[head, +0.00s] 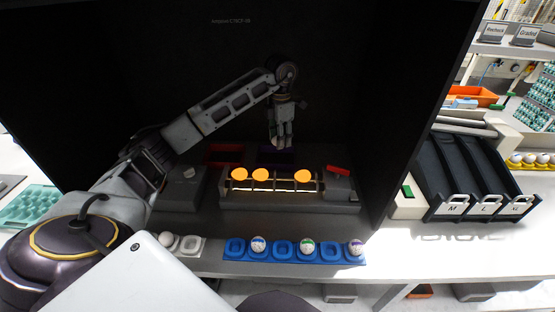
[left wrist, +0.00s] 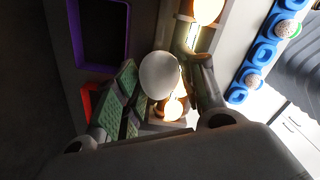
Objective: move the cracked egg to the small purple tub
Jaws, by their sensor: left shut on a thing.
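My left gripper (head: 282,141) is shut on a plain white egg (left wrist: 158,75), which shows between the green-padded fingers (left wrist: 120,95) in the left wrist view. No crack can be made out on the side that shows. The small purple tub (head: 266,157) stands at the back of the dark booth, and the gripper hangs over or close to it in the head view. In the left wrist view the tub's purple rim (left wrist: 127,38) lies left of the egg, and its visible inside is dark and looks empty. My right gripper is not in view.
A lamp stand with glowing orange eggs (head: 260,174) is in front of the purple tub. A red tub (head: 222,154) is to its left. A blue tray (head: 322,243) with several marked eggs lies at the front. Dark booth walls enclose the sides.

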